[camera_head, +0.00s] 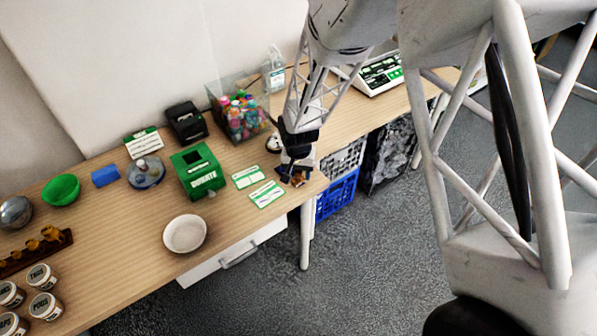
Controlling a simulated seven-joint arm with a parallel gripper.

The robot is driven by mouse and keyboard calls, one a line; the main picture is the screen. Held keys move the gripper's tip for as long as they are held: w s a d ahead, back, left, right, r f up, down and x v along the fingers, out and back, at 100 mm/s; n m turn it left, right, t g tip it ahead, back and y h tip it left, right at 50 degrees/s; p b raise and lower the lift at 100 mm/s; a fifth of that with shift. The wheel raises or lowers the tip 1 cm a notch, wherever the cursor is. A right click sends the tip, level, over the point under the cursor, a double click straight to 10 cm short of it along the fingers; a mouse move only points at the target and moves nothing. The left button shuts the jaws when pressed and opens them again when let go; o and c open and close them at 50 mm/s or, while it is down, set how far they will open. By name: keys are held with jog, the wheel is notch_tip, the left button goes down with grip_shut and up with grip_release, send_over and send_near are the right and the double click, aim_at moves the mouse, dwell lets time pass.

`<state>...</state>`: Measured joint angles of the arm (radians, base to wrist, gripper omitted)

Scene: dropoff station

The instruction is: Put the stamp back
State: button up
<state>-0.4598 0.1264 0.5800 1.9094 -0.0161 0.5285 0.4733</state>
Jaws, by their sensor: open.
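My gripper (288,171) is low over the right part of the table, near its front edge. The jaws are open. Small dark and brownish pieces (297,180) show right at and below the fingertips; the stamp may be among them, but I cannot tell its shape or whether the fingers touch it. A small white and black round item (273,144) sits just behind the gripper, partly hidden by it. I cannot identify a stamp or its resting place for certain.
Two green-and-white cards (267,194) lie left of the gripper. Nearby stand a green DONATE box (198,172), a clear bin of colourful bottles (239,118), a black device (186,122) and a white bowl (185,234). Blue and white crates (337,195) are below the table.

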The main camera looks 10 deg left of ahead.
notch_tip(320, 180, up, 12)
jog(key=shift+r, duration=0.15)
dwell(0.7)
dwell(0.5)
